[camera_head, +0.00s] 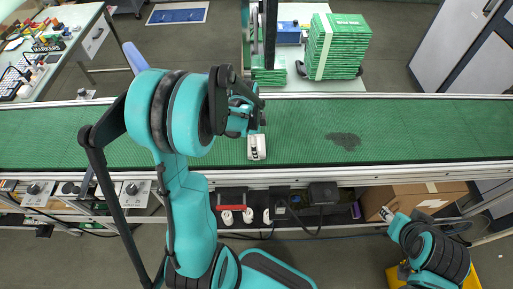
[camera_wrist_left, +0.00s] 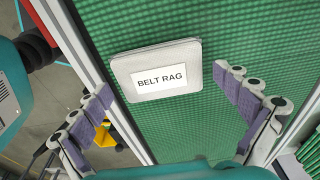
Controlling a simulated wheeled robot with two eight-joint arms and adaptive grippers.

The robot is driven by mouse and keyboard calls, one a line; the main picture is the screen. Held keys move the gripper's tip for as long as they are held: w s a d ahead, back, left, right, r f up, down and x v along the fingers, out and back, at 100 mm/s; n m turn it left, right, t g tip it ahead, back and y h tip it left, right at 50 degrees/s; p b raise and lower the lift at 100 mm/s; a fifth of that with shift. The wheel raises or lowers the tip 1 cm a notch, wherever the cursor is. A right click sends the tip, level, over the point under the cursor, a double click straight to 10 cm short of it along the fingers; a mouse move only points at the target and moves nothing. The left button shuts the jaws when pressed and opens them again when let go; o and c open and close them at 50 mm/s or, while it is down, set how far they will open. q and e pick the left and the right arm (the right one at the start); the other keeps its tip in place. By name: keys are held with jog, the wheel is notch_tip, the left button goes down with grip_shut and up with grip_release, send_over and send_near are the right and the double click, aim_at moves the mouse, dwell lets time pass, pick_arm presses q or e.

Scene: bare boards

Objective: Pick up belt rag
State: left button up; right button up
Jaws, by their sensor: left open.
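The belt rag (camera_head: 257,147) is a small pale grey pad lying on the green conveyor belt (camera_head: 420,130). In the left wrist view the belt rag (camera_wrist_left: 142,63) shows a white label reading BELT RAG. My left gripper (camera_wrist_left: 162,86) is open, its purple-padded fingers spread to either side of the view with the rag ahead between them. No finger is seen holding it. In the head view my left gripper (camera_head: 253,122) is just beyond the rag, partly hidden by its own arm. My right gripper (camera_head: 388,213) is at lower right, away from the rag; its jaws are too small to read.
A dark patch (camera_head: 343,140) marks the belt right of the rag. Metal rails edge the belt. Stacked green boards (camera_head: 336,48) stand beyond it, and a cluttered bench (camera_head: 50,45) is at far left. A cardboard box (camera_head: 425,196) sits below the near rail. The belt around the rag is clear.

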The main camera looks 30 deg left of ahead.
pick_arm(q)
jog(key=c, duration=0.9)
jog(key=shift+r, duration=0.1)
jog(key=shift+r, duration=0.25)
notch_tip(320, 180, up, 4)
jog(key=shift+r+p, duration=0.1)
jog(key=shift+p, duration=0.95)
jog(key=d+r+p, duration=0.2)
jog(key=d+r, duration=0.4)
jog(key=d, duration=0.5)
jog(key=shift+d, duration=0.35)
